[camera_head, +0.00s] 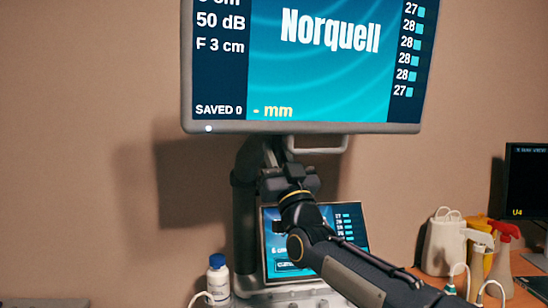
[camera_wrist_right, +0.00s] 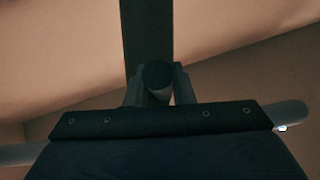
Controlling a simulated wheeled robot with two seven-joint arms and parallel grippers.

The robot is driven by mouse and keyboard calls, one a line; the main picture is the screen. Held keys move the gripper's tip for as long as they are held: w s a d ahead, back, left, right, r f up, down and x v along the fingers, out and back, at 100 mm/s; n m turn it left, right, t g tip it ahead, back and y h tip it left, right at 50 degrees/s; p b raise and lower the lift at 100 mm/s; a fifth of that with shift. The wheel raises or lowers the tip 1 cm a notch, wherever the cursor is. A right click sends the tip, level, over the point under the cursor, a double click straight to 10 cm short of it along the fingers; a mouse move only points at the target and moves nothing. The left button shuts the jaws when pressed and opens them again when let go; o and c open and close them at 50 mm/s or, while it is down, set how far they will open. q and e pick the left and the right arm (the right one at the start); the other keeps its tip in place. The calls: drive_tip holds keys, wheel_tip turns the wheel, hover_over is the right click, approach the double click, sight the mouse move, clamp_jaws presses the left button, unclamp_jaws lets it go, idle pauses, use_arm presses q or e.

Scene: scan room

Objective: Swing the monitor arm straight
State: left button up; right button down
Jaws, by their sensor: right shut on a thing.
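The large monitor (camera_head: 315,60) hangs at the top of the head view, its lit screen facing me. Its top is cut off. A dark monitor arm (camera_head: 250,158) carries it from behind, above a dark upright post (camera_head: 245,235). A pale grey bar handle (camera_head: 322,151) hangs below the monitor's lower edge. My right gripper (camera_head: 275,155) reaches up to the handle's left end and is shut on it. In the right wrist view the right gripper's fingers (camera_wrist_right: 158,88) stand on both sides of a round dark end; the grip's details are dim. My left gripper is not in view.
A smaller tilted screen (camera_head: 350,222) stands behind my right forearm. A white bottle (camera_head: 218,278) is at its left. The wall beside the monitor is bare.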

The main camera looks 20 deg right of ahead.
drive_tip(key=c, duration=1.3)
unclamp_jaws()
drive_tip(key=shift+a, duration=0.1)
drive_tip(key=shift+o, duration=0.2)
drive_tip(key=b+v, duration=0.1)
drive_tip(key=v, duration=0.6)
drive_tip(key=shift+s+f+b, duration=0.25)
drive_tip(key=shift+b, duration=0.15)
